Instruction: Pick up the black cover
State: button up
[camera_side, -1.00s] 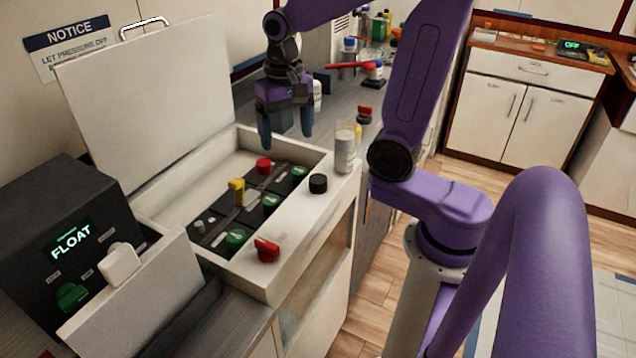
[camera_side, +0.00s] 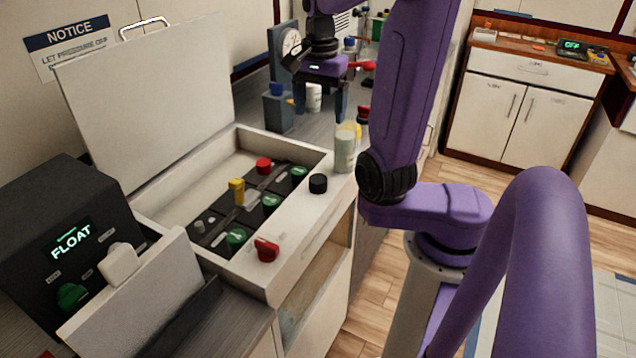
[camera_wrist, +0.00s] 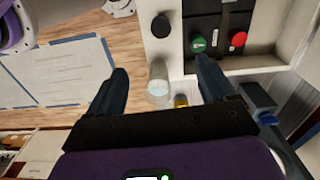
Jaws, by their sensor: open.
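The black cover (camera_side: 318,184) is a small round black cap sitting on the white rim of the open box, on its right side. In the wrist view the black cover (camera_wrist: 161,26) shows near the top middle, ahead of and between the lines of my fingers. My gripper (camera_side: 322,104) is open and empty, up and behind the cover in the side view, above the far counter. In the wrist view my gripper (camera_wrist: 162,80) has its two fingers wide apart, with a clear jar (camera_wrist: 158,82) seen between them.
The white box (camera_side: 301,232) holds dark panels with several red, green and yellow knobs. A red knob (camera_side: 267,249) also sits on its rim. The jar (camera_side: 344,150) stands close behind the cover. A dark gauge stand (camera_side: 283,62) is behind my gripper. The lid (camera_side: 150,95) stands raised at left.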

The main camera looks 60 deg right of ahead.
send_over(318, 178)
jog(key=f, duration=1.2)
jog(key=shift+s+d+f, duration=0.1)
jog(key=shift+s+d, duration=0.05)
jog(key=shift+s, duration=0.05)
jog(key=shift+w+a+f, duration=0.1)
jog(key=shift+f, duration=1.2)
jog(key=shift+w+a+f, duration=0.1)
jog(key=shift+f, duration=1.2)
jog(key=c, duration=1.1)
